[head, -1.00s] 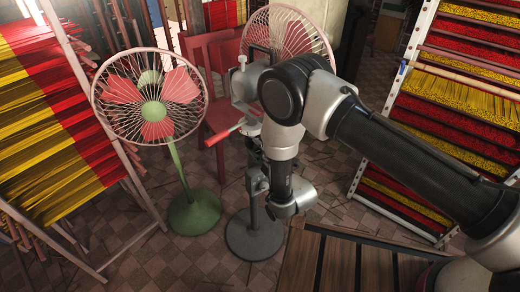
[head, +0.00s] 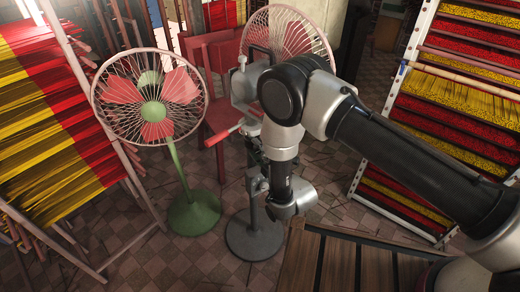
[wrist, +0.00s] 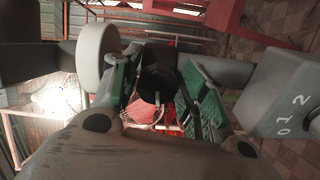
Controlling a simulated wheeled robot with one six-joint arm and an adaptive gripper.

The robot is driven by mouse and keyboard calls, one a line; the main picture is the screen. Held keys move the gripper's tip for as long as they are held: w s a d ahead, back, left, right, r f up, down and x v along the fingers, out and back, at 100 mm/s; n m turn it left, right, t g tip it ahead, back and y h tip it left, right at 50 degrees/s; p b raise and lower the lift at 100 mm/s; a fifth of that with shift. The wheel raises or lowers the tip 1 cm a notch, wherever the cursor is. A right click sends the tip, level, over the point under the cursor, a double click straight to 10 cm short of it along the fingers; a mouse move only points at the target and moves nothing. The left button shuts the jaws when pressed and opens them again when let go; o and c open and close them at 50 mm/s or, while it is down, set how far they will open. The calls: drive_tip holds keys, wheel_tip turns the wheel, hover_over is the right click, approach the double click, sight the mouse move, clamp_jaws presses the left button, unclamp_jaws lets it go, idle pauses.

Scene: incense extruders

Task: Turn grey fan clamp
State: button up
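The grey fan (head: 253,236) stands with its round base on the tiled floor, left of my arm. Its clamp is a small dark fitting on the pole (head: 256,184). My gripper is mostly hidden behind my wrist in the head view. In the wrist view my gripper (wrist: 160,80) has its two green-padded fingers on either side of a black knob (wrist: 158,83), which looks like the clamp's.
A grey box marked 0 1 2 (wrist: 289,96) is close right of the fingers, and a pale round disc (wrist: 97,57) is close left. A green-based fan (head: 194,213) stands left, a red chair (head: 217,88) behind. A slatted wooden top (head: 340,262) lies in front.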

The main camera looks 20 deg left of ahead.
drive_tip(key=shift+o, duration=0.3)
drive_tip(key=v, duration=0.7)
drive_tip(key=shift+s+d, duration=0.15)
drive_tip(key=shift+d, duration=0.05)
